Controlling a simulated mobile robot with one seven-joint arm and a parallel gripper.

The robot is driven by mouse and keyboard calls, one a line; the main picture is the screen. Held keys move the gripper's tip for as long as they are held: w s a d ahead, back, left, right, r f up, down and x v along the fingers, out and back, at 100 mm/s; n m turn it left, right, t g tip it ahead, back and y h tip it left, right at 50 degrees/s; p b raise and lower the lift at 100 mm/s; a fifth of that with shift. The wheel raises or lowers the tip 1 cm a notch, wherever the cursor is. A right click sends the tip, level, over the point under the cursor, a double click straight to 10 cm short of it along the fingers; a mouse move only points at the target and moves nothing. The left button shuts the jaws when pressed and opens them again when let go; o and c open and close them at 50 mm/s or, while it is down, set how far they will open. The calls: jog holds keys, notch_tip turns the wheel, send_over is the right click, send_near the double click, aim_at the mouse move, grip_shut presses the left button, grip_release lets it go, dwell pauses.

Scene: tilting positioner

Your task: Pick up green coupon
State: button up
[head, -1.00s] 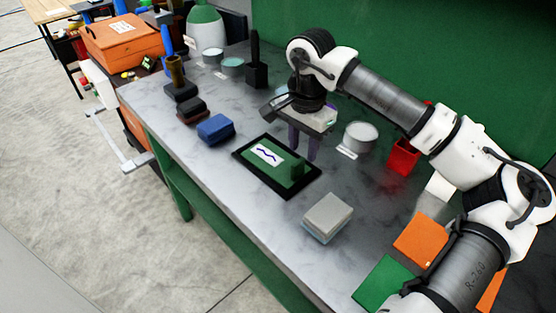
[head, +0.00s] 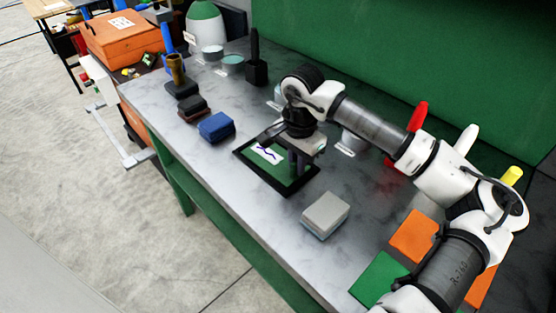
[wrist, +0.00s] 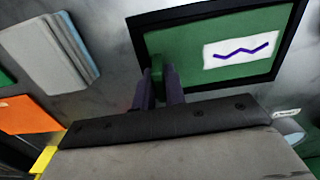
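A small green block, apparently the green coupon, stands upright on a black-framed green panel (head: 277,191). In the wrist view the coupon (wrist: 157,66) shows at my fingertips, near the frame's lower left edge. My gripper (head: 298,170) points down over the panel's right part, and its dark fingers hide the coupon in the head view. In the wrist view my gripper's two fingers (wrist: 160,88) are a little apart, with green between them. Whether they press on the coupon cannot be made out. The panel carries a white label (head: 266,153) with a purple zigzag.
A grey sponge-like block (head: 325,214) lies right of the panel, a blue block (head: 216,127) to its left. Orange (head: 412,233) and green (head: 378,281) flat squares lie near the front right. Round tins stand behind. The strip before the panel is clear.

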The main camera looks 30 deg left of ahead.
grip_shut()
jog(key=shift+r, duration=0.1)
jog(key=shift+w+r, duration=0.1)
